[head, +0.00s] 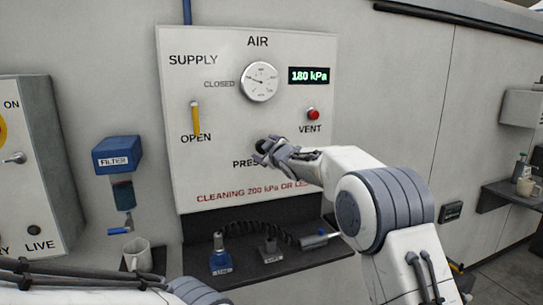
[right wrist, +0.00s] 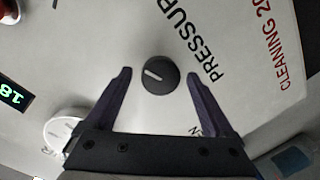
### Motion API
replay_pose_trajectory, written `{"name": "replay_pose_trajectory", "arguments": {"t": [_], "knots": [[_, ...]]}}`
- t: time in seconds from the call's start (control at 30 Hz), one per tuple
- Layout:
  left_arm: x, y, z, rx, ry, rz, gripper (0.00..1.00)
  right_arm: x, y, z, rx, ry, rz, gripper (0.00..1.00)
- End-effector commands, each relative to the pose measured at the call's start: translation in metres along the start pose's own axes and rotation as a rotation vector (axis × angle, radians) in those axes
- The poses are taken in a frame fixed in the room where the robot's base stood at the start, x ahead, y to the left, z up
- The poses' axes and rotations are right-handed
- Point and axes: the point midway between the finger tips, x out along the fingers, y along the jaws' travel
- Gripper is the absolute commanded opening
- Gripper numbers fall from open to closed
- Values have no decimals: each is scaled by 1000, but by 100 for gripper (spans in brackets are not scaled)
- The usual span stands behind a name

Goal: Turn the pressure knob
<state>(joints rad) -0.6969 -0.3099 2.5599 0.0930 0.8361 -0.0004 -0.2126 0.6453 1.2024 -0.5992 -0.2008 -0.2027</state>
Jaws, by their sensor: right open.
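The pressure knob (right wrist: 160,75) is a round black dial with a white pointer line, on the white AIR panel (head: 215,60). My right gripper (right wrist: 158,78) is open, with one dark finger on each side of the knob and a gap to both. In the head view the gripper (head: 267,155) covers part of the knob (head: 263,146) and of the PRESSURE label. The green display (head: 309,75) reads 180 kPa. The round gauge (head: 259,81) sits left of it. My left gripper is out of view; only part of its arm shows at the bottom left.
A yellow supply lever (head: 196,117) stands upright above OPEN. A red VENT button (head: 313,114) is right of the knob. Red text (head: 240,195) mentions cleaning at 200 kPa. Below, a dark shelf (head: 200,285) holds nozzles and a coiled hose. A blue filter (head: 117,156) hangs left.

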Motion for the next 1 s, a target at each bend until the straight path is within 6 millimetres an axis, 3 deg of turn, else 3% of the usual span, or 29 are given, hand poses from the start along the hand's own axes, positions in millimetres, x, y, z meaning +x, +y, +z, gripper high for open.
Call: {"name": "replay_pose_trajectory", "arguments": {"t": [0.03, 0.17, 0.43, 0.9, 1.0], "knots": [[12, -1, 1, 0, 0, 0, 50, -9, -3, 4, 1, 1, 2, 88], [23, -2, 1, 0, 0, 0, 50, -34, -3, 3, 1, 2, 2, 88], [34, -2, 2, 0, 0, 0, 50, -74, -1, 1, 0, 1, 1, 88], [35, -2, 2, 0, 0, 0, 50, -84, -1, 0, 1, 0, -1, 88], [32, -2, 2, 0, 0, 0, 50, -91, -10, -1, 24, -25, -22, 88]]}}
